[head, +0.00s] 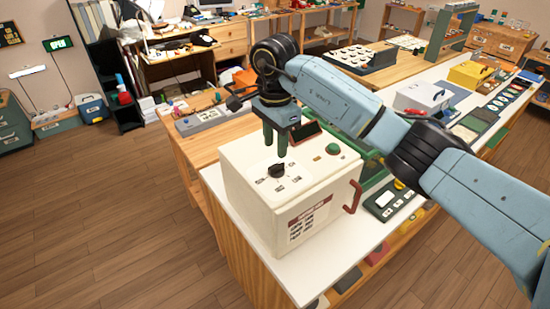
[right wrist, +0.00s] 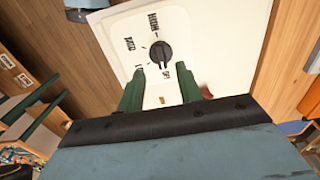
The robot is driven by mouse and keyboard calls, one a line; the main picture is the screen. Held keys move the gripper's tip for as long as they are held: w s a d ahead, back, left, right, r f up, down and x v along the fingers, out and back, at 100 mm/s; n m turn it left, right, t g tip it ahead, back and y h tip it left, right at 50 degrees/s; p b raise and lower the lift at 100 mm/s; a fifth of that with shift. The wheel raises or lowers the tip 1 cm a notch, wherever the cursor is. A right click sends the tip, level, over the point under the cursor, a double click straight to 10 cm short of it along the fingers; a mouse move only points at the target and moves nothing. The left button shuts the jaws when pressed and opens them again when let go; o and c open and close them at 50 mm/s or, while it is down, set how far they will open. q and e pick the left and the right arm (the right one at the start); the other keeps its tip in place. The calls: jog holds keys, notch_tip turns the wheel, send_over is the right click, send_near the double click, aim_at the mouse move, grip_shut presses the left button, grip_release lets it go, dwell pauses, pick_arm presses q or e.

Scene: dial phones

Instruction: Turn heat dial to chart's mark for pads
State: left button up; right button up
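A cream box (head: 245,195) stands on the white-topped counter. On its top is a black heat dial (head: 277,171) with small labels around it; the dial also shows in the right wrist view (right wrist: 161,54), where the labels are hard to read. A chart (head: 309,217) with a dark red heading is on the box's front face; its lines are too small to read. My right gripper (head: 276,147) points down just above the dial. In the right wrist view its two green fingers (right wrist: 160,70) are apart, with the dial beyond and between their tips, seemingly not touched. My left gripper is not in view.
A green dome (head: 333,149) sits on the box top, and a red handle (head: 353,197) is on its right side. A green device (head: 385,203) lies on the counter to the right. A wooden bench stands behind; the floor at left is clear.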

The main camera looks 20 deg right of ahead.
aim_at(275, 165)
notch_tip(275, 165, down, 6)
jog(key=shift+f+p, duration=0.1)
jog(key=shift+p, duration=0.2)
jog(key=shift+c, duration=0.2)
grip_shut()
